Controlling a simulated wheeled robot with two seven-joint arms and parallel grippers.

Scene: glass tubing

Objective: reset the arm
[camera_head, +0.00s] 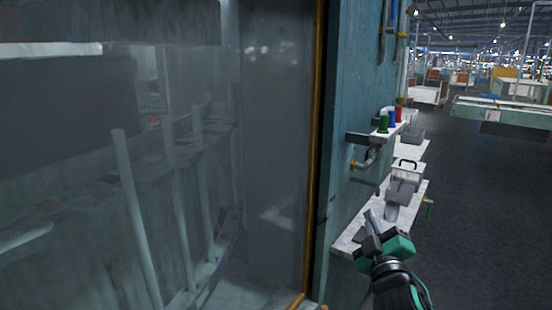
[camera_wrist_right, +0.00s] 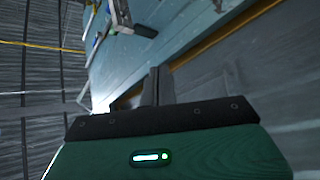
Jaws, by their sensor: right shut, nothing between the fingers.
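My right gripper (camera_head: 372,222) is in the lower right of the head view, with its green and black arm coming up from the bottom edge. Its grey fingers point up and are together, with nothing between them. It appears in front of the lower white shelf on the teal wall. In the right wrist view the shut fingers (camera_wrist_right: 157,86) stand up from the dark gripper body, apart from the teal panel behind. My left gripper is not in view.
A large glass pane (camera_head: 275,120) with an orange-brown edge fills the left; pale upright tubes (camera_head: 135,215) show through it. A teal wall (camera_head: 350,100) carries white shelves with green, blue and red items and a grey handled container (camera_head: 405,180). Dark floor (camera_head: 480,200) is open on the right.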

